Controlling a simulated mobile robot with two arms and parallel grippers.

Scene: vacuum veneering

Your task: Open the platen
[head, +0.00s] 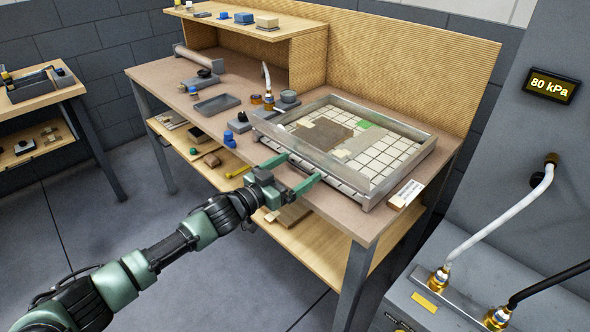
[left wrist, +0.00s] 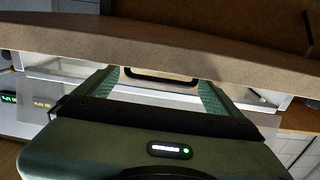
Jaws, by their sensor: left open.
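The platen (head: 432,152) is a grey metal frame around a white gridded bed on the bench. It lies flat, with brown, tan and green pieces showing inside. My left gripper (head: 298,170) is open at the frame's front edge, its two green fingers pointing toward it. In the left wrist view, a dark handle (left wrist: 150,77) shows between the fingertips of my left gripper (left wrist: 158,80). The fingers are apart, and I cannot tell whether they touch the handle. My right gripper is not in view.
The workbench (head: 165,72) carries a grey tray (head: 216,103) and small tools left of the platen. A label block (head: 406,194) sits at its right corner. A grey machine with an "80 kPa" display (head: 551,86) and hoses stands at right. Open floor lies at left.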

